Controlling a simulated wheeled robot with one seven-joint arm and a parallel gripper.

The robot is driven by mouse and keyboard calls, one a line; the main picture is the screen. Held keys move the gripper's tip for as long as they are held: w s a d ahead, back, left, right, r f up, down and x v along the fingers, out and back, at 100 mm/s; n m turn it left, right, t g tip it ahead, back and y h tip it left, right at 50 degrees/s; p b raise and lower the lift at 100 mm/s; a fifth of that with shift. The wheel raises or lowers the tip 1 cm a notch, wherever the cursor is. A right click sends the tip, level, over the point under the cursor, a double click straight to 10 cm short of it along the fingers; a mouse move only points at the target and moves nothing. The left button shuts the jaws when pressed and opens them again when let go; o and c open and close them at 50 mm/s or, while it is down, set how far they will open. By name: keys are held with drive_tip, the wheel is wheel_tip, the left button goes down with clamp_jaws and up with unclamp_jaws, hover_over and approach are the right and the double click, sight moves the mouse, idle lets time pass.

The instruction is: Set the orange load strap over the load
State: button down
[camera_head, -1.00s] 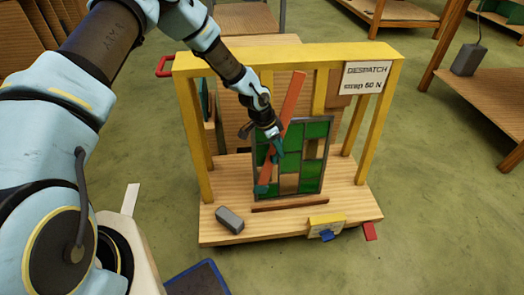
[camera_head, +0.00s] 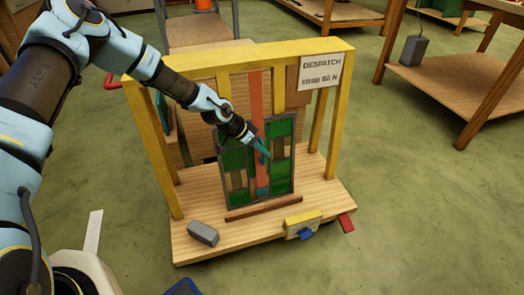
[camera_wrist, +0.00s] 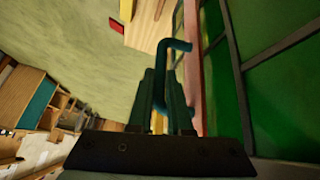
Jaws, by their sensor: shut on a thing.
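The orange load strap (camera_head: 257,110) runs nearly upright in front of the leaded panel (camera_head: 281,128), from the yellow frame's top bar down to a blue-teal end low on the panel. The panel has green and tan panes and stands upright on the wooden trolley. My gripper (camera_head: 264,152) is at the strap, in front of the panel's middle. In the wrist view my gripper (camera_wrist: 166,100) is shut on a bent teal rod (camera_wrist: 175,46), seemingly part of the strap. The strap's reddish edge (camera_wrist: 192,60) lies beside it, close to the panel. Whether the strap touches the glass cannot be told.
The yellow frame (camera_head: 225,66) carries a sign (camera_head: 321,71) reading "DESPATCH strap 60 N". On the trolley deck (camera_head: 193,245) are a grey block (camera_head: 203,234), a wooden strip (camera_head: 262,207) and a yellow block with blue (camera_head: 303,222).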

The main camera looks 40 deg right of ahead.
drive_tip(key=c, duration=0.8)
unclamp_jaws()
drive_tip(key=shift+s+d+r, duration=0.1)
drive_tip(key=shift+d, duration=0.25)
drive_tip(key=shift+c, duration=0.2)
drive_tip(key=shift+a+r, duration=0.1)
drive_tip(key=shift+r, duration=0.1)
drive_tip(key=v, duration=1)
drive_tip(key=shift+a, duration=0.3)
